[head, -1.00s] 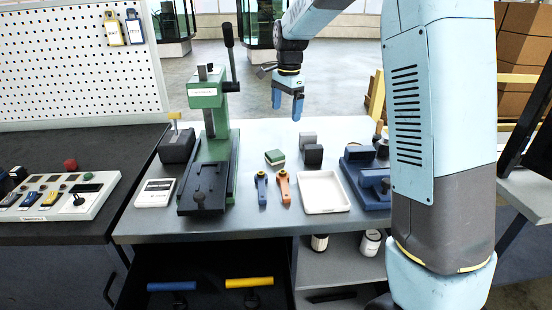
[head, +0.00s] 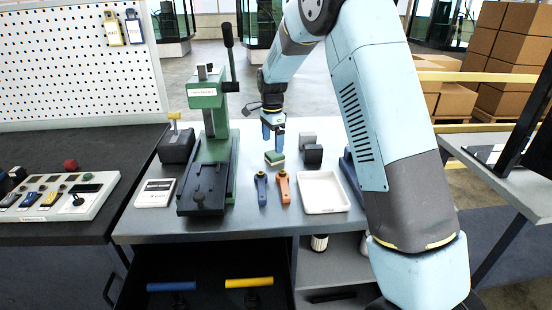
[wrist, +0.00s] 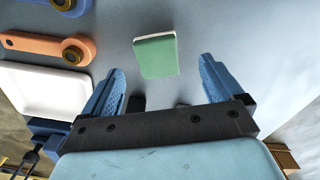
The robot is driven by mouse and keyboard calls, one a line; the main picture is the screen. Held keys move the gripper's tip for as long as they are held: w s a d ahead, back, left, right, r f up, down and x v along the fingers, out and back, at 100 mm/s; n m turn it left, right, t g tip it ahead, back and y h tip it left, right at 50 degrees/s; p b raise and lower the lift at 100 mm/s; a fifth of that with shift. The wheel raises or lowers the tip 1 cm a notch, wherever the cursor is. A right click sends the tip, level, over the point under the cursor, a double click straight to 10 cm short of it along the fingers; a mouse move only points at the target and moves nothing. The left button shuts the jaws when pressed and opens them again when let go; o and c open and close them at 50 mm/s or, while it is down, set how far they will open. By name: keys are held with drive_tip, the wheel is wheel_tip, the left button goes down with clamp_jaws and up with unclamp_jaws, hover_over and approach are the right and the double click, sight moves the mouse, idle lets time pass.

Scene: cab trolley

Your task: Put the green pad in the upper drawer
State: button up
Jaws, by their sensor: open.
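The green pad (head: 274,158) is a small block with a green top and a pale layer along its edge. It lies on the grey workbench top (head: 250,220). In the wrist view the green pad (wrist: 156,56) lies ahead of and between the open fingers, apart from both. My gripper (head: 272,146) is open and empty just above and behind the pad; its two blue fingers also show in the wrist view (wrist: 160,85). Below the bench top, an open dark drawer (head: 212,274) at the left holds a blue-handled and a yellow-handled tool.
A green press (head: 212,150) stands left of the pad. A blue lever (head: 261,188), an orange lever (head: 283,187) and a white tray (head: 323,192) lie in front. A dark grey block (head: 313,154) is close on the right. My arm hides the bench's right side.

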sight(275, 157)
drive_tip(key=shift+d+f, duration=0.2)
drive_tip(key=shift+f, duration=1.25)
drive_tip(key=shift+d+f, duration=0.15)
drive_tip(key=shift+f, duration=1.25)
drive_tip(key=shift+c, duration=0.4)
drive_tip(key=c, duration=1.1)
drive_tip(key=shift+r, duration=0.15)
